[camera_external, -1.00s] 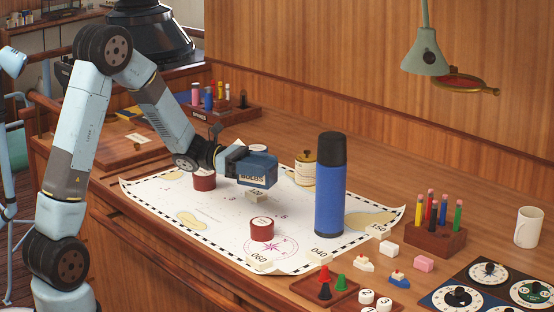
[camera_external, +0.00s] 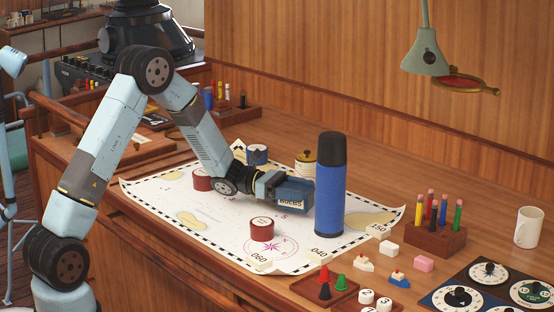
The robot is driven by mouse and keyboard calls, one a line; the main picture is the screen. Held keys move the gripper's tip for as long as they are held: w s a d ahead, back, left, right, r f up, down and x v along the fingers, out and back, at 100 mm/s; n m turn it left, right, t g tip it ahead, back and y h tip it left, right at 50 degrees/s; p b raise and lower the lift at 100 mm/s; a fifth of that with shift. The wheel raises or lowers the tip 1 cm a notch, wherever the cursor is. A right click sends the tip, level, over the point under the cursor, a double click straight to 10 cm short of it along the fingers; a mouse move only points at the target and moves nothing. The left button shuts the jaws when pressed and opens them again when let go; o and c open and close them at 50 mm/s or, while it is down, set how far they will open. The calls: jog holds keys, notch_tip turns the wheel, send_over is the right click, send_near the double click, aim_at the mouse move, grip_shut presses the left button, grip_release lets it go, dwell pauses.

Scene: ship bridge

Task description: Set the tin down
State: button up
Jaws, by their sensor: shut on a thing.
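A dark blue box-shaped tin (camera_external: 295,196) with a pale label reading BULBS is held in my gripper (camera_external: 273,187). My gripper is shut on it, reaching in from the left. The tin is low over the chart (camera_external: 160,188), just left of the tall blue flask (camera_external: 330,190). I cannot tell whether its underside touches the chart, or how wide the gap to the flask is. The fingertips are partly hidden against the tin.
A red round tin (camera_external: 262,229) stands in front, another red one (camera_external: 202,180) behind my arm. A blue round tin (camera_external: 257,155) and a cream pot (camera_external: 306,163) stand behind. A pencil block (camera_external: 436,238) is at right. Bare chart lies at front left.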

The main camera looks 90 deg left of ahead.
jog(key=shift+f, duration=1.25)
jog(key=shift+f, duration=0.1)
jog(key=o, duration=1.2)
